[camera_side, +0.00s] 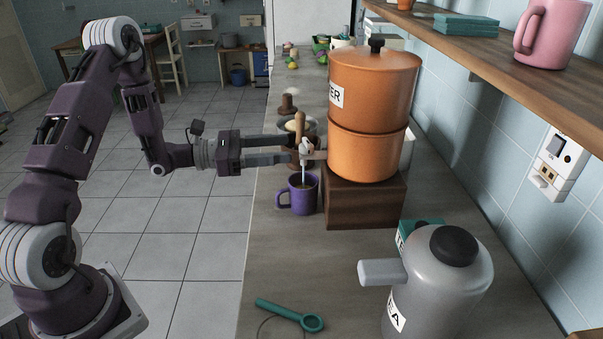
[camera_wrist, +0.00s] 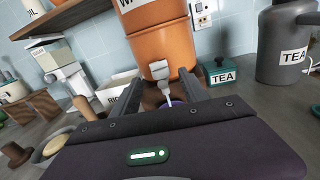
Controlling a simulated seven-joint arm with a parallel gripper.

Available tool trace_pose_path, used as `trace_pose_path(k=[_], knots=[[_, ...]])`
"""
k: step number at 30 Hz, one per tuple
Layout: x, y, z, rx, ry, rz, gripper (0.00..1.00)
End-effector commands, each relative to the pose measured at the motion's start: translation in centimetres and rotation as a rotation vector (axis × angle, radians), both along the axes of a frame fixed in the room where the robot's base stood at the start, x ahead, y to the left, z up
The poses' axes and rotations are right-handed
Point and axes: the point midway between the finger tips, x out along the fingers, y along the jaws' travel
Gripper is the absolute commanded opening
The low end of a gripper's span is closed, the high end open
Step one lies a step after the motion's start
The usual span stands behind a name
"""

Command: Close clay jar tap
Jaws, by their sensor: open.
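The orange clay jar (camera_side: 364,150) stands on a dark wooden block (camera_side: 365,205) and fills the upper middle of the wrist view (camera_wrist: 165,40). Its pale tap (camera_side: 307,146) sticks out to the left, low on the jar; it also shows in the wrist view (camera_wrist: 160,71). A purple mug (camera_side: 304,198) stands below the tap. A thin pale streak runs from the tap down to the mug, apparently liquid. My gripper (camera_side: 309,148) is open at the tap, with a finger to either side of it in the wrist view (camera_wrist: 160,80). Contact cannot be told.
A grey TEA jar (camera_side: 440,290) stands in front on the right, with a small green tea box (camera_wrist: 222,72) beside it. A green strainer (camera_side: 290,315) lies on the counter. A pot with a wooden handle (camera_side: 299,125) is behind the gripper. A shelf (camera_side: 500,65) hangs above.

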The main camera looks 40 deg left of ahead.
Motion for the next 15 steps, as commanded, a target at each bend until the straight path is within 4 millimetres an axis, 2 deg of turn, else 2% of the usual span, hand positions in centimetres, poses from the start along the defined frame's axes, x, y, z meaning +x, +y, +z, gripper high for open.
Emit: trace_pose_path(k=[9,15], knots=[[4.3,-3.7,0.0,0.0,-0.001,-0.004,0.52],[5.2,-4.3,0.0,-0.002,0.002,-0.002,0.52]])
